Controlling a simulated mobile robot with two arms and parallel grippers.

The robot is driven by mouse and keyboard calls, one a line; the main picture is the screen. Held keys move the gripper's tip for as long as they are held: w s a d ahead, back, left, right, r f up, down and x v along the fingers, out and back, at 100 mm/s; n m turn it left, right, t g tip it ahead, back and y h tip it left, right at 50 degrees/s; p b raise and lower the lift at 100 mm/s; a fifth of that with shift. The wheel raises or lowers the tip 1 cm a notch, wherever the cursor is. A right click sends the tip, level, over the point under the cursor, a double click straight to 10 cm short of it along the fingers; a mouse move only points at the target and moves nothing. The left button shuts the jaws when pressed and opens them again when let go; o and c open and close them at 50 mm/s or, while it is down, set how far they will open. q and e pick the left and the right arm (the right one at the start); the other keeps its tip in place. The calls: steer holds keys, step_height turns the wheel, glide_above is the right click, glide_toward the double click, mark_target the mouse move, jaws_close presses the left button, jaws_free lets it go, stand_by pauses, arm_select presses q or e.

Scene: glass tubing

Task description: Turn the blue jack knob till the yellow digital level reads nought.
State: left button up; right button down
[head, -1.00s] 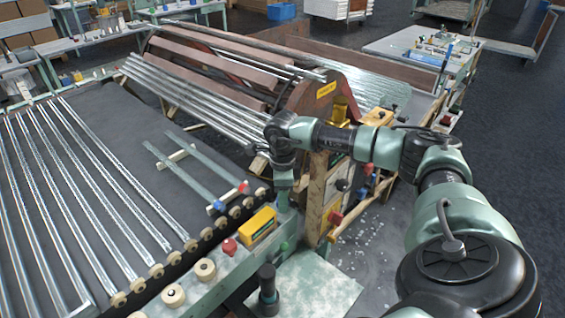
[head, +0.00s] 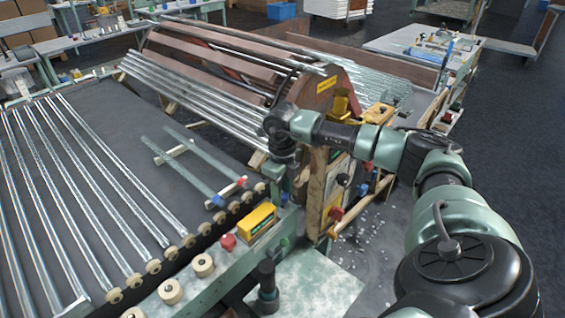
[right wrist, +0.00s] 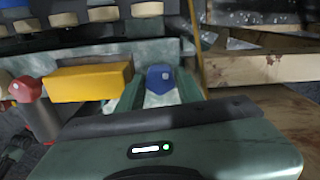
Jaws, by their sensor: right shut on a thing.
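The yellow digital level (head: 257,220) lies on the green rail at the front edge of the conveyor; its reading is too small to make out. It also shows in the right wrist view (right wrist: 90,82). The blue jack knob (right wrist: 161,79) shows in the right wrist view, to the right of the level, between the fingers of my right gripper (right wrist: 159,90). In the head view my right gripper (head: 280,194) points down at the rail beside the level, shut on the knob, which it mostly hides. My left gripper is not in view.
A red knob (head: 228,242) stands on the rail left of the level. Cream rollers (head: 203,265) line the conveyor edge, and glass tubes (head: 75,190) lie across the dark bed. A wooden-slatted drum (head: 215,65) with tubes stands behind my right arm.

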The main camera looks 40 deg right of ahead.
steer(key=m+b, duration=0.1)
steer(key=m, duration=1)
steer(key=shift+w+r+m, duration=0.1)
steer(key=shift+m, duration=0.3)
stand_by(0.3)
steer(key=c, duration=0.9)
jaws_free()
steer(key=shift+c, duration=0.2)
step_height(320, 180, up, 8)
steer(key=shift+f+b, duration=0.15)
steer(key=shift+b, duration=0.8)
